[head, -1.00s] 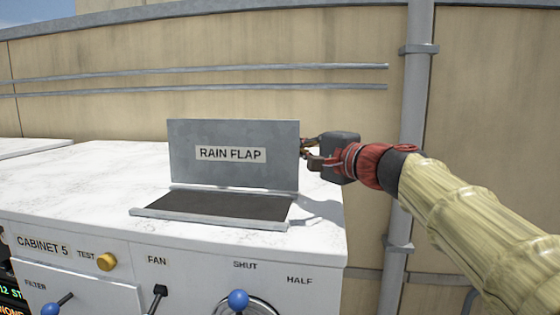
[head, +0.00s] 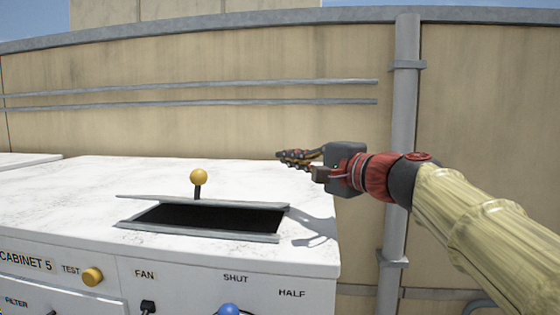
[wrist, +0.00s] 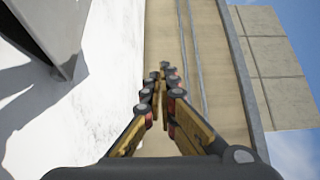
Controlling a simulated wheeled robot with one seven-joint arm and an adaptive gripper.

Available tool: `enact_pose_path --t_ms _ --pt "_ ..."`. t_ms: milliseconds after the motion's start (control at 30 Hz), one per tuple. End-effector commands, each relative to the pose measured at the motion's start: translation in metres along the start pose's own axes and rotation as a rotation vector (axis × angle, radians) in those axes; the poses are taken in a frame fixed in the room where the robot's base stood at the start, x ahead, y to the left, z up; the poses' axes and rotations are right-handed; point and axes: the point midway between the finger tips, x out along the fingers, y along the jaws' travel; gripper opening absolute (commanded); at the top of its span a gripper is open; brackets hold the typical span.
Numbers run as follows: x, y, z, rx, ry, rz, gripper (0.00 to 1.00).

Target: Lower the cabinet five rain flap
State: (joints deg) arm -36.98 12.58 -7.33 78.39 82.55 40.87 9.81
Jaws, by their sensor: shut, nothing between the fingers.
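The rain flap (head: 215,201) is a grey metal plate on top of white cabinet five (head: 60,215). It shows almost edge-on in the head view, tipped forward over the dark opening (head: 205,217), with a gap below its front edge. Its label is out of sight. In the wrist view, the grey plate (wrist: 50,28) is at upper left. My gripper (head: 281,155) is shut and empty above the cabinet top, behind and to the right of the flap, apart from it. Its closed fingers also show in the wrist view (wrist: 161,78).
A yellow ball knob (head: 199,177) on a short dark stem stands behind the flap. The front panel has a yellow test button (head: 92,277) and a blue-knobbed lever (head: 229,310). A grey vertical pipe (head: 400,130) and beige wall stand behind. The cabinet's right top is clear.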

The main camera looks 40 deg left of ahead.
Motion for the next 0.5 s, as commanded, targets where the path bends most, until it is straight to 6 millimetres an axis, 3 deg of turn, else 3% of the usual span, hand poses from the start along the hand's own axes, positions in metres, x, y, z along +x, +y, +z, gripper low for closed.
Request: enact_pose_path --t_ms 500 --pt "-0.035 -0.011 -0.031 0.0 0.001 -0.001 0.0"
